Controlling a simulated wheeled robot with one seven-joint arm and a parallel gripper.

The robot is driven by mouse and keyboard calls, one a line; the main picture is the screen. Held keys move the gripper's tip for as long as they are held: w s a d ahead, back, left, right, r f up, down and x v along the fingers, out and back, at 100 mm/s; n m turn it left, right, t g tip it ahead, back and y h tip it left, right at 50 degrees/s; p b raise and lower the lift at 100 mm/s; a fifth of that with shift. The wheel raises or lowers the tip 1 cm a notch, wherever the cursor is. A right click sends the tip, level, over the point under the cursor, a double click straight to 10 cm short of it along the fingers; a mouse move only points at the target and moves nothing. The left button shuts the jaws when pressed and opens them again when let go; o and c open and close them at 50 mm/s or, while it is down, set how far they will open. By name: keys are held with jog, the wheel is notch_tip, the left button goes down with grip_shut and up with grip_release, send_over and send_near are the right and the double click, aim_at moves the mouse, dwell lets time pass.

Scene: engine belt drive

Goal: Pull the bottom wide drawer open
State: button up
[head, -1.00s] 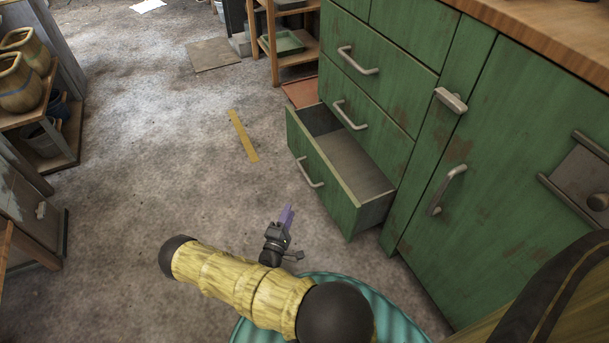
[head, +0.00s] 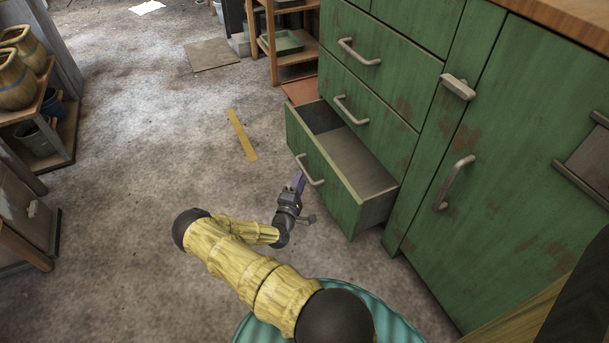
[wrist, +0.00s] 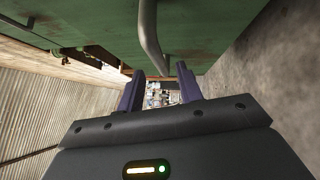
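The bottom wide drawer (head: 336,180) of the green cabinet is pulled well out, and its empty grey inside shows. Its metal bar handle (head: 309,172) is on the front face. My gripper (head: 299,181) is right in front of the drawer, close to this handle. In the wrist view, the two purple fingers (wrist: 160,85) are apart with a gap between them. The handle (wrist: 151,40) shows just ahead of the fingers, in line with the gap, against the green drawer front (wrist: 100,25). I cannot tell whether the fingers touch the handle.
Two closed drawers with handles (head: 351,110) are above the open one. A cabinet door (head: 480,200) stands to the right. A shelf with pots (head: 35,120) is at the left. The concrete floor (head: 150,170) between is clear, with a yellow strip (head: 242,135) on it.

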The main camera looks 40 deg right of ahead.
aim_at(304, 169)
jog(key=b+x, duration=0.1)
jog(key=x, duration=0.4)
jog(key=shift+b, duration=0.35)
jog(key=shift+c, duration=0.3)
grip_shut()
